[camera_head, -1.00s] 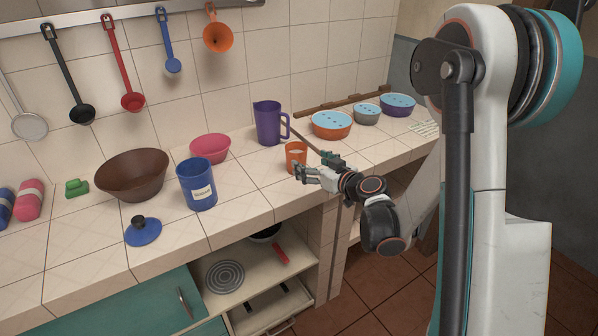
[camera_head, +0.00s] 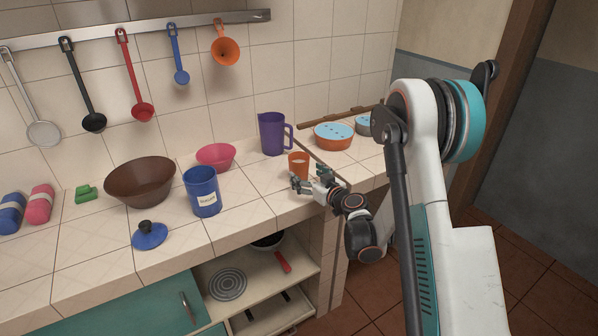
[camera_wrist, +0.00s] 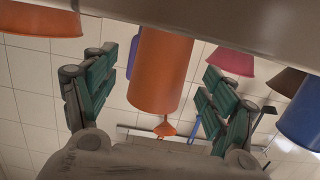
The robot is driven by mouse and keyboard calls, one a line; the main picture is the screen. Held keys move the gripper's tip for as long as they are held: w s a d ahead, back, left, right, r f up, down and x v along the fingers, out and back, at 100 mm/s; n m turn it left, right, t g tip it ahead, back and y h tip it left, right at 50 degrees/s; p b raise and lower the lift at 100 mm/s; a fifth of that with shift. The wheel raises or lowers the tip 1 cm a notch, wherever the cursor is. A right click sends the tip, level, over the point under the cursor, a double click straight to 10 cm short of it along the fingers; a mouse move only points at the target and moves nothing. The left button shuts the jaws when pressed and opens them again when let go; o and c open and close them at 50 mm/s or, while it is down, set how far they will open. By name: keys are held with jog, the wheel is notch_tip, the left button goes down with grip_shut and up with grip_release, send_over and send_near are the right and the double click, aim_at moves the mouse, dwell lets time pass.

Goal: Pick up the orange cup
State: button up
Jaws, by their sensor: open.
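The orange cup (camera_head: 299,160) stands upright on the tiled counter near its front edge, in front of the purple jug. My gripper (camera_head: 311,180) is at the cup's near side, with its fingers spread and partly covering the cup's lower part in the head view. In the wrist view, which appears upside down, the orange cup (camera_wrist: 160,70) shows between the two green fingers of my open gripper (camera_wrist: 160,88). Gaps show on both sides of the cup there. Whether the cup's depth lies fully between the fingertips I cannot tell.
The purple jug (camera_head: 273,134) stands behind the cup, and an orange bowl with a blue lid (camera_head: 333,136) is to its right. A blue canister (camera_head: 202,192), a pink bowl (camera_head: 216,155) and a brown bowl (camera_head: 140,181) are left. Utensils hang from a wall rail (camera_head: 130,29).

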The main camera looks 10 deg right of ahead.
aim_at(299, 171)
jog(key=x, duration=0.1)
jog(key=b+x, duration=0.1)
jog(key=x, duration=0.1)
jog(key=b+x, duration=0.1)
jog(key=x, duration=0.1)
jog(key=shift+s+a+f, duration=0.1)
jog(key=shift+s+f, duration=0.05)
jog(key=shift+f, duration=0.15)
jog(key=shift+w+a, duration=0.1)
jog(key=shift+w, duration=0.15)
jog(key=shift+r, duration=0.1)
jog(key=shift+c, duration=0.4)
jog(key=c, duration=1.2)
